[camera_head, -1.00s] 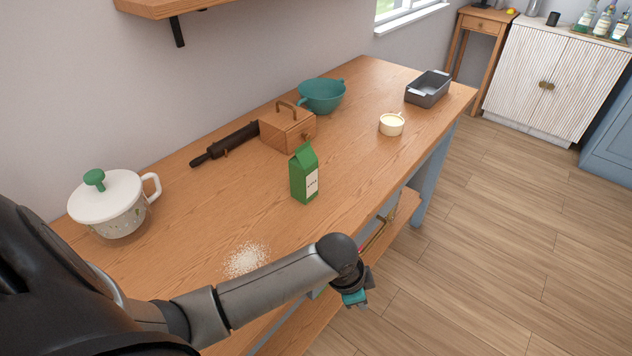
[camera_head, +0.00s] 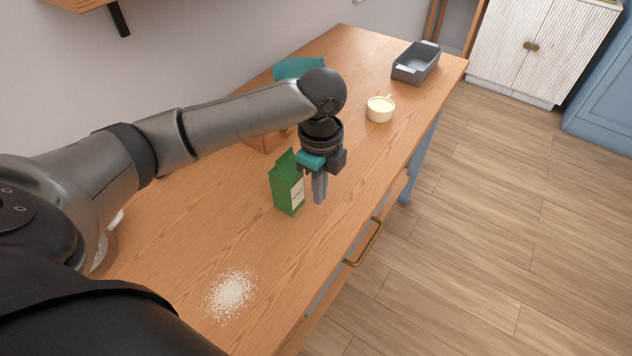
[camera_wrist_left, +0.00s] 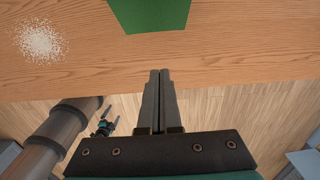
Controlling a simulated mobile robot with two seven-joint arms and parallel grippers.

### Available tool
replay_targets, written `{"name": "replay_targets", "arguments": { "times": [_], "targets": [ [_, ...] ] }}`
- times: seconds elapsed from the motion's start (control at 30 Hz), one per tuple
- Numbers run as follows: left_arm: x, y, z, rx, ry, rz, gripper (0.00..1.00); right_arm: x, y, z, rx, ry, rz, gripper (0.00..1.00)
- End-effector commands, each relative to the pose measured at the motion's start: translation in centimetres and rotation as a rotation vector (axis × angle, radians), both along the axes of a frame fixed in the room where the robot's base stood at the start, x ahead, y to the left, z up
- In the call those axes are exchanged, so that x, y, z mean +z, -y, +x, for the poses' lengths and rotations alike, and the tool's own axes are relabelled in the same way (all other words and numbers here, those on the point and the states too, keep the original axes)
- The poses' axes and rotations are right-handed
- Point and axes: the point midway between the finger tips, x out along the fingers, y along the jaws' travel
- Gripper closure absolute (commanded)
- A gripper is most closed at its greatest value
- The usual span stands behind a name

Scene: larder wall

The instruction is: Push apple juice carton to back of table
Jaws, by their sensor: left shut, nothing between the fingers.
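The green apple juice carton (camera_head: 286,188) stands upright on the wooden table (camera_head: 245,235), with its pale label facing the front right. My left gripper (camera_head: 319,201) points down just to the right of the carton, on its front side, with its fingers shut and empty. In the left wrist view the shut fingers (camera_wrist_left: 160,73) point toward the carton (camera_wrist_left: 150,12), with a strip of bare wood showing between them. My right gripper (camera_wrist_left: 104,125) shows small in the left wrist view, below the table edge; its finger opening is unclear.
Spilled white grains (camera_head: 231,294) lie on the near part of the table. A cream cup (camera_head: 380,109) and a grey tin (camera_head: 416,63) stand farther right. A teal bowl (camera_head: 298,68) and a wooden box (camera_head: 262,142) are partly hidden behind my left arm.

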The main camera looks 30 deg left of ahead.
Motion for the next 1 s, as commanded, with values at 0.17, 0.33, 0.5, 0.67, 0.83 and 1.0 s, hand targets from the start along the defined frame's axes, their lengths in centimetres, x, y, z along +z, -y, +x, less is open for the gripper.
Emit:
{"name": "replay_targets", "arguments": {
  "times": [0.17, 0.33, 0.5, 0.67, 0.83, 1.0],
  "targets": [
    [-4.4, 0.0, -0.1, 0.002, -0.003, -0.001, 1.0, -1.1, 0.1, -0.2, -0.001, -0.003, -0.002, 0.0],
    [-6.6, -1.1, 0.1, 0.006, 0.001, 0.003, 1.0, -1.5, 0.1, -0.2, -0.001, -0.003, -0.002, 0.0],
    [-6.4, -3.2, 0.2, 0.003, 0.001, 0.001, 1.0, -1.5, 0.2, -0.2, 0.0, -0.003, -0.004, 0.0],
    [-6.4, -3.9, 0.3, 0.001, 0.002, 0.0, 1.0, -1.6, 0.2, -0.1, 0.0, -0.003, -0.003, 0.0],
    [-6.4, -4.0, 0.3, 0.001, 0.002, 0.0, 1.0, -1.6, 0.2, -0.1, 0.001, -0.003, -0.003, 0.0],
    [-6.3, -4.1, 0.3, 0.002, 0.002, 0.0, 1.0, -1.5, 0.2, -0.1, 0.001, -0.003, -0.003, 0.0]
  ]
}}
